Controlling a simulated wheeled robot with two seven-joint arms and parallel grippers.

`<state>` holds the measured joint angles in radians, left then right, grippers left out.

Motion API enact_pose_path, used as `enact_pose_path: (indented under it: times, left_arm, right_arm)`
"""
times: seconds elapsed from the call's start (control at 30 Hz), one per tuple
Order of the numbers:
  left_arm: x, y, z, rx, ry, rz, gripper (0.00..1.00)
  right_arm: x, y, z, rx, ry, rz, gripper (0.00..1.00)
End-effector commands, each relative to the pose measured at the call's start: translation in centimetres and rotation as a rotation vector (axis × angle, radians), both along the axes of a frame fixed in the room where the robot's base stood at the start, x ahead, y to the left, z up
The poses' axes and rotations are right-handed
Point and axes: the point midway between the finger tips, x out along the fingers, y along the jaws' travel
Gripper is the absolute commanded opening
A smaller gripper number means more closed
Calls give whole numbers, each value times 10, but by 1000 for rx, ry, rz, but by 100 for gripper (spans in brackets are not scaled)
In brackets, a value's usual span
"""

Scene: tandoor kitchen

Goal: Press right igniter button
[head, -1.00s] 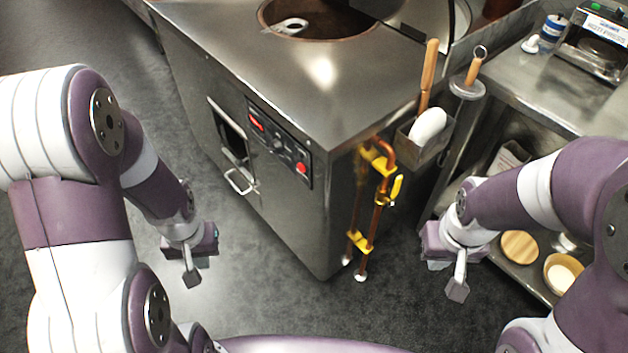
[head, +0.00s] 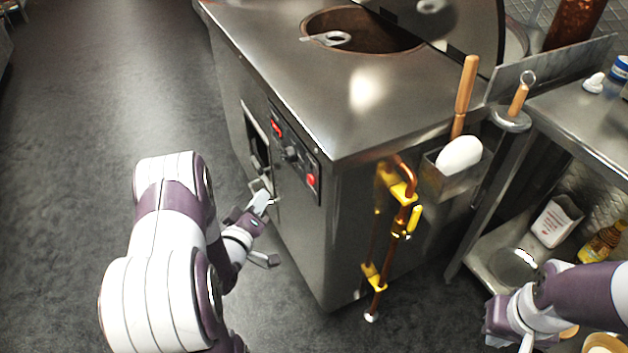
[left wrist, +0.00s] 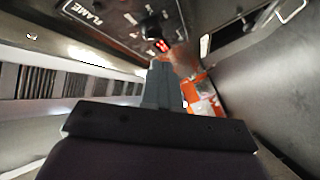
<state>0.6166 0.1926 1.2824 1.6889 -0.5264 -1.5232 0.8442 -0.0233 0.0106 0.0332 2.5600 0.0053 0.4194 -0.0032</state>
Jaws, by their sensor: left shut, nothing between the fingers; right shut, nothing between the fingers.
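The control panel (head: 296,158) is on the front of the steel tandoor cabinet (head: 345,215). It has a red lit rectangle (head: 277,129) at its left, a dark knob (head: 291,154) and a round red button (head: 311,180) at its right end. My left gripper (head: 263,199) is shut and empty, left of and below the panel, apart from the red button. In the left wrist view the closed fingers (left wrist: 163,85) point towards the panel, where a red glow (left wrist: 160,46) and a dark knob (left wrist: 150,28) show. My right gripper (head: 496,338) is shut and empty at the lower right.
Yellow-handled gas pipes (head: 405,205) run down the cabinet's right side. A steel shelf table (head: 590,125) stands at the right. The floor (head: 90,180) at the left is clear.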

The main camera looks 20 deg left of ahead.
Motion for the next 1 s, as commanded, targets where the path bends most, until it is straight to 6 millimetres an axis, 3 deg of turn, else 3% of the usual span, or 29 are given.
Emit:
enact_pose_path:
  times: [0.37,1.0]
  left_arm:
    - [4,-3,-1,0,3,0,0]
    - [63,-54,-1,1,4,0,0]
  right_arm:
    - [0,0,-2,0,0,0,0]
    - [0,0,-14,0,0,0,0]
